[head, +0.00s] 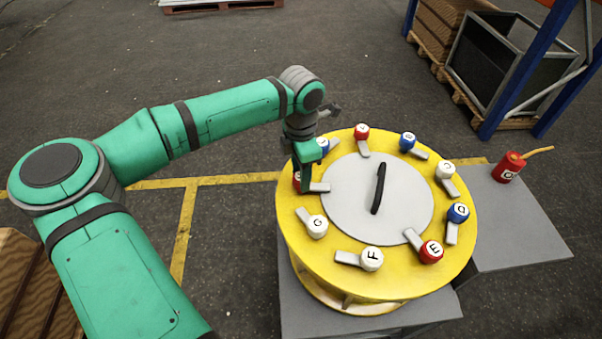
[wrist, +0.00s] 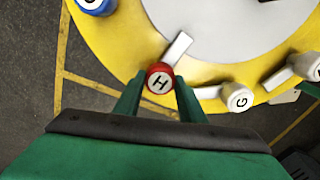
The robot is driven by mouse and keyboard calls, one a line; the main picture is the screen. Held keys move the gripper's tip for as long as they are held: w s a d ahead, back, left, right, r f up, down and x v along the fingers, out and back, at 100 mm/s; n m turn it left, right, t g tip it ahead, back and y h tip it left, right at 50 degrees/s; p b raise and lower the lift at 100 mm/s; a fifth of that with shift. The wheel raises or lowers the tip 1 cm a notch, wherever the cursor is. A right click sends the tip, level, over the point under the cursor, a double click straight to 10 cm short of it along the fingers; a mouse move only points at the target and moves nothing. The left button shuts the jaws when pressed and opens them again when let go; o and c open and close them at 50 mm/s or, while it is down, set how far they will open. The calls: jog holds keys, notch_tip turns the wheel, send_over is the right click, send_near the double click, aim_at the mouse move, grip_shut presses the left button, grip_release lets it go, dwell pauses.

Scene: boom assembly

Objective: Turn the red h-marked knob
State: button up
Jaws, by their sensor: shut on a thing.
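The red H-marked knob (wrist: 159,82) sits near the rim of a yellow round disc (wrist: 120,50), with its grey lever pointing inward to the upper right in the wrist view. My gripper (wrist: 159,88) has its two green fingers on either side of this knob and is shut on it. In the head view my gripper (head: 305,178) reaches down at the disc's left edge. There the knob (head: 297,180) is mostly hidden behind the fingers, and its lever (head: 320,187) points right.
Several other lettered knobs ring the disc, with the white G knob (head: 317,226) and a blue knob (head: 323,145) closest to my gripper. A black bar (head: 378,188) lies on the grey centre. A red canister (head: 509,167) stands on a grey table (head: 530,225) at right.

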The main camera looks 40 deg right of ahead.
jog(key=shift+r, duration=0.1)
dwell(0.4)
jog(key=o, duration=1)
jog(key=shift+o, duration=0.2)
notch_tip(320, 180, up, 11)
jog(key=shift+f, duration=0.2)
